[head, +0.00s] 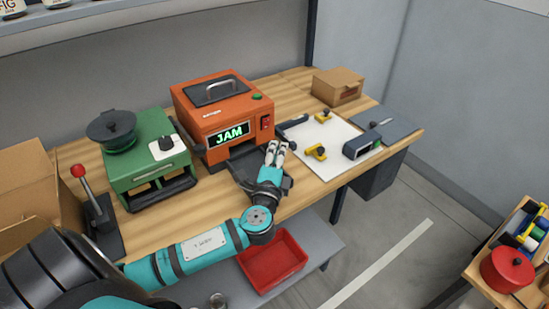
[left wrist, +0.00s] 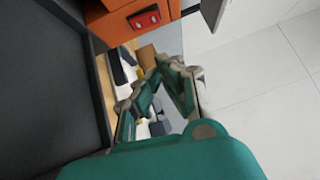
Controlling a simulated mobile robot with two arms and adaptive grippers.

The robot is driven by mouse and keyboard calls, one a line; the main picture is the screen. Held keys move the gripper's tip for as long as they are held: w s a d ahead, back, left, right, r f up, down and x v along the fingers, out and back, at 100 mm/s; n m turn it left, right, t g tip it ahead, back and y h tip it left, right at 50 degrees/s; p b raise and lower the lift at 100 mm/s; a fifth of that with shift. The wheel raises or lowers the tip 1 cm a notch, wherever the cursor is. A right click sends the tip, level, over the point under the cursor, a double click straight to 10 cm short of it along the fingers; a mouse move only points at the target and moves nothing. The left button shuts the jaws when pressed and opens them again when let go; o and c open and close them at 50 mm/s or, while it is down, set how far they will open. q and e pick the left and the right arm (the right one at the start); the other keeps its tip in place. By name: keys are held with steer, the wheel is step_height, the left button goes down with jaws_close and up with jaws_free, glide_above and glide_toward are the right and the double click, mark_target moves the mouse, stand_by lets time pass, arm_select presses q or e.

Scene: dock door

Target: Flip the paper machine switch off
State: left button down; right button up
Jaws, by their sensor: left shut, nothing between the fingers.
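The orange paper machine (head: 219,108) stands on the wooden workbench, with "JAM" glowing green on its front display (head: 229,134). Its red switch (head: 265,122) is on the right of the front face; I cannot tell which way it is set. My left gripper (head: 275,152) is shut and empty, in front of and below the switch, apart from it. In the left wrist view the orange front (left wrist: 107,27) is at the top with the red switch (left wrist: 145,18), and the left gripper's fingers (left wrist: 162,78) are below. My right gripper is out of view.
A green machine (head: 148,155) and a red-knobbed lever (head: 90,198) stand left of the paper machine. A white board (head: 333,163) with yellow and black tools lies to the right. A cardboard box (head: 337,86) stands behind it. A red bin (head: 272,262) is on the lower shelf.

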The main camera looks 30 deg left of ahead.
mark_target(266, 123)
arm_select(q)
steer(key=shift+n+g, duration=0.3)
steer(key=w+a, duration=0.2)
steer(key=w+a+p, duration=0.1)
steer(key=a, duration=0.1)
steer(key=w+a+r, duration=0.1)
steer(key=w, duration=0.1)
steer(key=shift+w+a, duration=0.35)
steer(key=shift+a, duration=0.05)
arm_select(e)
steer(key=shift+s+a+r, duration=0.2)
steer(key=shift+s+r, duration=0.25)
